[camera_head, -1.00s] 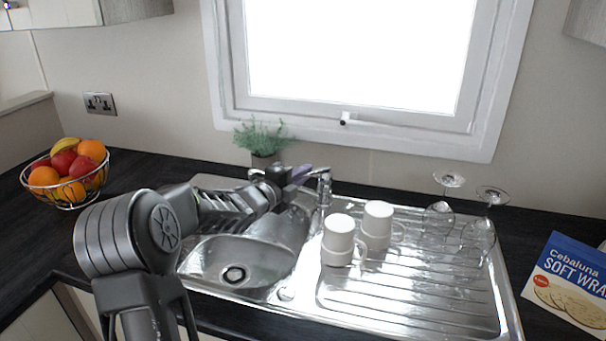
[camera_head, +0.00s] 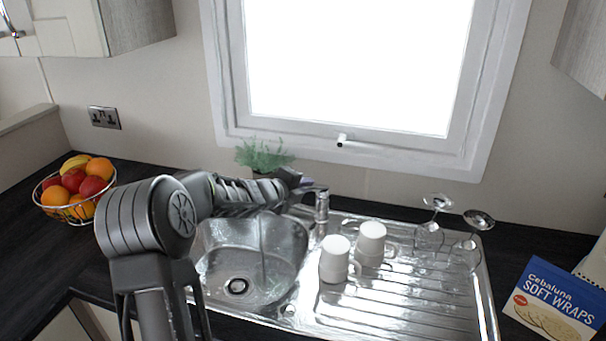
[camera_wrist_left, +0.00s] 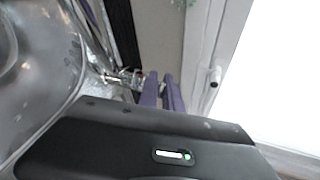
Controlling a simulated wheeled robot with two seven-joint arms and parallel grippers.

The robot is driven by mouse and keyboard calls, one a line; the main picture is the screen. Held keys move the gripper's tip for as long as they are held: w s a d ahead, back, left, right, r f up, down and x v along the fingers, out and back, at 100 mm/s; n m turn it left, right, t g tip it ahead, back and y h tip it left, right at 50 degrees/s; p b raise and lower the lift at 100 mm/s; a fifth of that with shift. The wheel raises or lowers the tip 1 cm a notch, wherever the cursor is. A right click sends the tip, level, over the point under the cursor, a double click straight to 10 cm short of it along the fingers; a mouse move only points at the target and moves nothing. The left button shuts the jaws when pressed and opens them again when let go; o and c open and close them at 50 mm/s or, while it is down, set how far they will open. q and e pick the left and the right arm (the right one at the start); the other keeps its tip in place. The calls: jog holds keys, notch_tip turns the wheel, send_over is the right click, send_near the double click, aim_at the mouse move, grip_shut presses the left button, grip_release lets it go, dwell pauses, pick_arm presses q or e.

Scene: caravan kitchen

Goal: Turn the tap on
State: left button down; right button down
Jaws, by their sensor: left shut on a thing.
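The chrome tap (camera_head: 322,207) stands at the back of the steel sink (camera_head: 213,262), between basin and drainer. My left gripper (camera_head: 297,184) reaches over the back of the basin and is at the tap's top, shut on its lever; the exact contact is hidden. In the left wrist view the purple fingers (camera_wrist_left: 161,90) are close together, with the tap (camera_wrist_left: 125,78) beside them. A thin pale vertical streak, looking like running water (camera_head: 263,262), shows in the basin near the drain. My right gripper is out of view.
Two upturned white mugs (camera_head: 335,262) and wine glasses (camera_head: 430,228) stand on the drainer. A potted plant (camera_head: 263,155) is behind the gripper. A fruit bowl (camera_head: 75,190) stands at left, a soft wraps box (camera_head: 550,303) at right. The window handle (camera_head: 343,140) is above.

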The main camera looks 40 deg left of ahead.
pick_arm(q)
jog(key=shift+w+r, duration=0.1)
jog(key=shift+r, duration=0.05)
jog(key=c, duration=1.5)
grip_release()
jog(key=v, duration=0.7)
jog(key=shift+s+r+b, duration=0.2)
jog(key=shift+s+b, duration=0.1)
jog(key=shift+s, duration=0.05)
